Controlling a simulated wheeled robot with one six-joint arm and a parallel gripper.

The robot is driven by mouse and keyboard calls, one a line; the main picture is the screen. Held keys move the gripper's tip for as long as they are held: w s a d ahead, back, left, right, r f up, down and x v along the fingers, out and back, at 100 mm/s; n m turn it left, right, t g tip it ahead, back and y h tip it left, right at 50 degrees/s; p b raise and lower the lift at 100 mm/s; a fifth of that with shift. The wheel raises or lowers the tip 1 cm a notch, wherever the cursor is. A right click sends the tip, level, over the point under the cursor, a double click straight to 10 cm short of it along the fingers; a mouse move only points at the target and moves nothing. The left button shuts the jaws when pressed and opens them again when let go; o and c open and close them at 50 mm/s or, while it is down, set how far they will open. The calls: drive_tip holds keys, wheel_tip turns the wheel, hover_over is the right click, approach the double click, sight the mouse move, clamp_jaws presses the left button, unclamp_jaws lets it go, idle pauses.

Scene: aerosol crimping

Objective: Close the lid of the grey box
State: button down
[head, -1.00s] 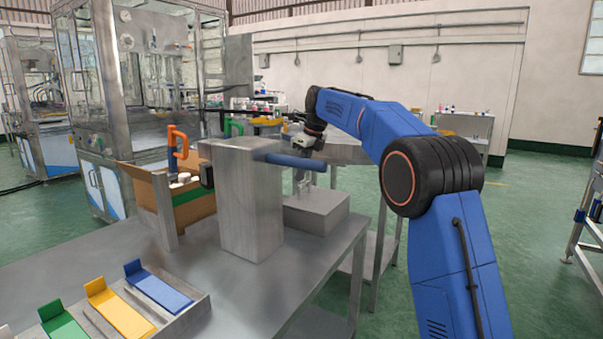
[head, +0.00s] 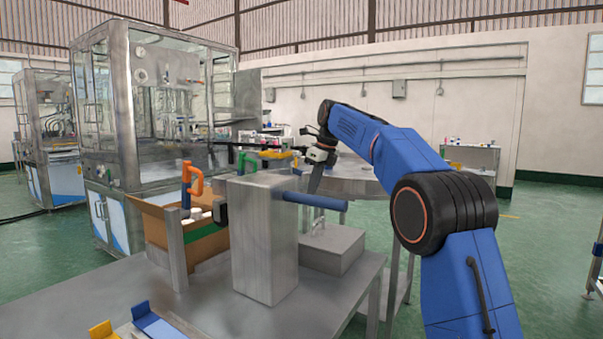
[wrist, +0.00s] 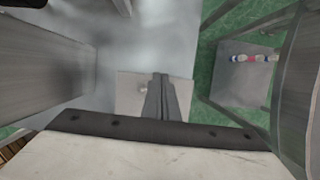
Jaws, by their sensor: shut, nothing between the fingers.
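The grey box (head: 332,251) is low and stands on the steel table, right of a tall steel block. In the wrist view, my gripper's shut fingers (wrist: 161,84) hold nothing and cover part of the box (wrist: 127,88).
The tall steel block (head: 264,240) with its blue bar (head: 315,201) stands close left of the box. A cardboard carton (head: 205,243) and orange-handled clamp (head: 191,183) are farther left. Coloured trays (head: 155,322) lie in front. Bare steel table (head: 200,300) shows around the block.

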drive_tip(key=shift+w+a+r, duration=1.05)
drive_tip(key=shift+a+r, duration=0.4)
drive_tip(key=shift+r, duration=1.15)
drive_tip(key=s+d+r+n, duration=0.3)
drive_tip(key=s+d+n, duration=0.4)
drive_tip(key=s, duration=0.6)
drive_tip(key=s+d+f+n+t+h, duration=0.1)
drive_tip(key=s+d+f+n, duration=0.25)
drive_tip(key=s, duration=0.45)
drive_tip(key=s+d+f+n+t, duration=0.1)
drive_tip(key=s+d+f+n, duration=0.2)
drive_tip(key=s, duration=0.5)
drive_tip(key=s+d+f+n, duration=0.2)
drive_tip(key=s+f+n, duration=0.2)
drive_tip(key=s+f, duration=0.4)
drive_tip(key=s+d+f+n+h, duration=0.1)
drive_tip(key=s+d+f+n, duration=0.2)
drive_tip(key=s+f, duration=0.6)
drive_tip(key=s+d+f+n, duration=0.3)
drive_tip(key=s+f+n, duration=0.2)
drive_tip(key=s+f, duration=0.4)
drive_tip(key=s, duration=0.3)
drive_tip(key=shift+s+f+t+h, duration=0.2)
drive_tip(key=shift+s+t+h, duration=0.1)
drive_tip(key=shift+h, duration=0.1)
